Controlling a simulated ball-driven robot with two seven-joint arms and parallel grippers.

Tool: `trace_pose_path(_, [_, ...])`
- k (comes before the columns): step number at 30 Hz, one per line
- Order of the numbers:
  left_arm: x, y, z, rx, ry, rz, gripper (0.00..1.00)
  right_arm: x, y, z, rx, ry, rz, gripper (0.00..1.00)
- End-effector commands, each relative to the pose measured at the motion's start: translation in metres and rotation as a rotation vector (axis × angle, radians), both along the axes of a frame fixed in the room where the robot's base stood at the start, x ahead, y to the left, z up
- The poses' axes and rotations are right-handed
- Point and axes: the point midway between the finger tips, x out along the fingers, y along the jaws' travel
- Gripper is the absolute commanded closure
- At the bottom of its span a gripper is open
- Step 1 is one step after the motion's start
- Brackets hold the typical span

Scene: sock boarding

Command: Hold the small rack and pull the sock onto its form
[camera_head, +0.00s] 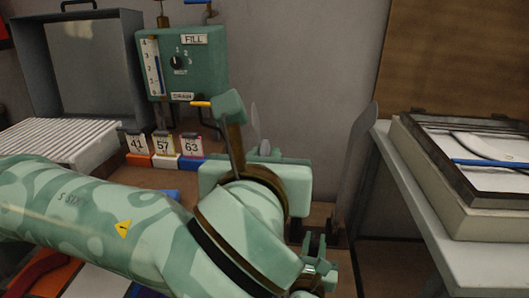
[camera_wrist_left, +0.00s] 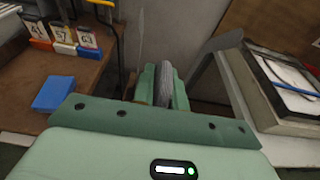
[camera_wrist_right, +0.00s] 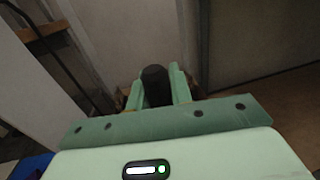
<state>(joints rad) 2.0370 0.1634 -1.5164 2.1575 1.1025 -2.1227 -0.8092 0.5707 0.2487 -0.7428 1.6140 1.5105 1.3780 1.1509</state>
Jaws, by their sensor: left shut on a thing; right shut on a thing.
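My left gripper (camera_wrist_left: 165,88) is shut on a grey ribbed sock (camera_wrist_left: 167,80), seen edge-on between its fingers. In the head view my left wrist hides most of the sock. Two thin grey upright forms show: one at the right (camera_head: 364,128) and a paler one behind my left wrist (camera_head: 254,118). In the left wrist view they stand on either side of the sock, apart from it in the picture. I cannot tell whether the sock touches a form. My right gripper (camera_wrist_right: 154,90) is shut on a dark round part (camera_wrist_right: 154,78), apparently of the small rack (camera_head: 339,228).
A teal fill box (camera_head: 189,62) stands at the back, with numbered cards (camera_head: 163,145) before it. A ribbed white board (camera_head: 60,140) and an open grey case (camera_head: 95,50) are at left. A framed tray (camera_head: 480,165) lies on a white table at right. A blue block (camera_wrist_left: 54,93) lies nearby.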

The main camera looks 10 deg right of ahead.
Motion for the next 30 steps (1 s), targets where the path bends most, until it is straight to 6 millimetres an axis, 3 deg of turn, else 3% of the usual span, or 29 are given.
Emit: trace_pose_path(30, [0.0, 0.0, -0.026, 0.001, 0.001, 0.0, 0.99, 0.0, 0.0, -0.001, 0.0, 0.002, 0.0, 1.0])
